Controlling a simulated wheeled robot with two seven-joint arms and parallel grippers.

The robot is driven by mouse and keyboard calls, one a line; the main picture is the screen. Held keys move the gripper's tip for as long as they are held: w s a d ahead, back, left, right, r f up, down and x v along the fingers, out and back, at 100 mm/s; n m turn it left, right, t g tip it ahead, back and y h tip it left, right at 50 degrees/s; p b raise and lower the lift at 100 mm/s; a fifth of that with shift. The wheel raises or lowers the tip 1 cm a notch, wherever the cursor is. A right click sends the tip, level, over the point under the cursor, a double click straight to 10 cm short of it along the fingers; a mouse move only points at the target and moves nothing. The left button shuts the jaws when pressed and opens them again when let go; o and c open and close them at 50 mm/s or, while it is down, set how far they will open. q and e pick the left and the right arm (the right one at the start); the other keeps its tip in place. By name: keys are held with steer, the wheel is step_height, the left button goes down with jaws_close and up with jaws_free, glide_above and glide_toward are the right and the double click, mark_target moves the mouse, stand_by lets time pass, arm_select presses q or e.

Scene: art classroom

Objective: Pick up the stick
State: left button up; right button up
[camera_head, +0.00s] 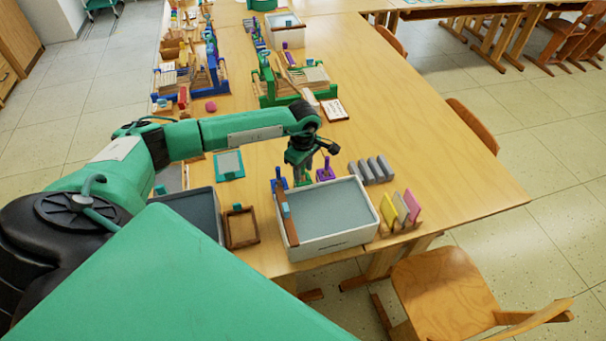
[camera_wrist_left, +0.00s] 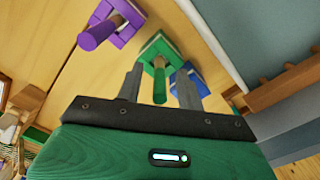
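Several small coloured sticks stand on square bases on the wooden table. A green stick (camera_wrist_left: 159,84) shows in the left wrist view between the two fingers of my left gripper (camera_wrist_left: 159,88). The fingers are apart, with one on each side of it; whether they touch it I cannot tell. A purple stick (camera_wrist_left: 97,36) stands to the left and a blue one (camera_wrist_left: 185,72) just to the right. In the head view my left gripper (camera_head: 301,172) points down between the blue stick (camera_head: 279,180) and the purple stick (camera_head: 326,169); it mostly hides the green one. My right gripper is not in view.
A white-rimmed tub (camera_head: 370,229) with a brown bar across its left side stands just in front of the gripper. Grey blocks (camera_head: 371,170) and coloured panels (camera_head: 401,207) stand to the right. A brown frame (camera_head: 240,228) lies left. The table's right side (camera_head: 430,150) is clear.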

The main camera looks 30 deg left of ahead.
arm_select(q)
jaws_close()
